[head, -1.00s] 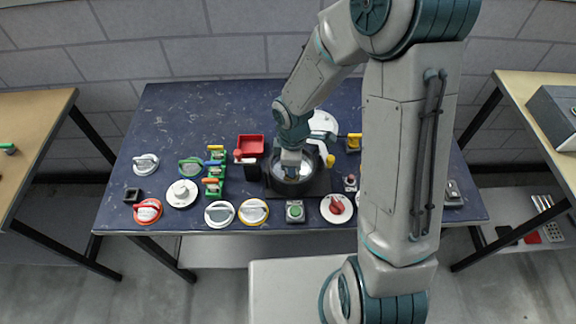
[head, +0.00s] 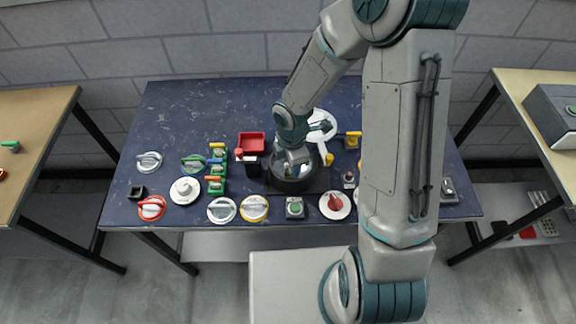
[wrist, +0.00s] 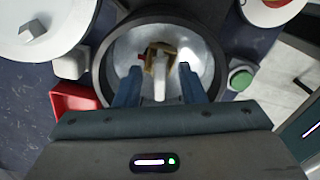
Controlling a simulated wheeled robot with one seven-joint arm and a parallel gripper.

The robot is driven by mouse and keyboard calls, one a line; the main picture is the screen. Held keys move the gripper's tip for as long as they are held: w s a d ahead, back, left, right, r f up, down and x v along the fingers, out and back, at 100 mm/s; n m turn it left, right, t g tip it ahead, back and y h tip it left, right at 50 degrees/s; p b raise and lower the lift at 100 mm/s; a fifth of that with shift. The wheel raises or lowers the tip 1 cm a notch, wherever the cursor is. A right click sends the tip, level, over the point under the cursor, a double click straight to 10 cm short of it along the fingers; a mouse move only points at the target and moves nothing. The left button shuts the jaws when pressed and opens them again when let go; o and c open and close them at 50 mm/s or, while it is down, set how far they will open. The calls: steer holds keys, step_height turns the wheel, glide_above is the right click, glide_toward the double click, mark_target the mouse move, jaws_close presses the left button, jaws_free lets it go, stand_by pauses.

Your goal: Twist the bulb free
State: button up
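A dark round housing (head: 291,187) with a shiny bowl inside stands near the middle front of the blue table. In the wrist view the housing (wrist: 103,62) shows from above, with a pale, narrow bulb (wrist: 160,88) at its centre and a tan and red part behind it. My gripper (wrist: 160,72) is open, its two blue fingers inside the bowl's outline, one on each side of the bulb. A gap shows between each finger and the bulb. In the head view my gripper (head: 295,162) is over the housing and hides the bulb.
A red tray (head: 251,142) stands close left of the housing. A green button box (head: 295,208) and a red knob on a white disc (head: 335,204) sit at the front right. Several knobs and coloured switches crowd the left. The back left of the table (head: 210,110) is clear.

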steer(key=shift+r, duration=0.1)
step_height(320, 180, up, 8)
steer(key=p, duration=0.7)
steer(key=shift+f, duration=0.25)
steer(key=shift+f, duration=0.1)
steer(key=s+d+r+m+t+b, duration=0.1)
steer(key=s+d+r+m, duration=0.2)
steer(key=r+m, duration=0.4)
steer(key=s+d+r+m+t+b, duration=0.1)
steer(key=s+d+r+m+b, duration=0.1)
steer(key=s+d+r+m, duration=0.2)
steer(key=s+d+r+m+t+b, duration=0.1)
steer(key=s+d+r+m, duration=0.3)
steer(key=r+m, duration=0.6)
steer(key=shift+s+r+m+t, duration=0.3)
steer(key=shift+s+t, duration=0.1)
steer(key=shift+s, duration=0.4)
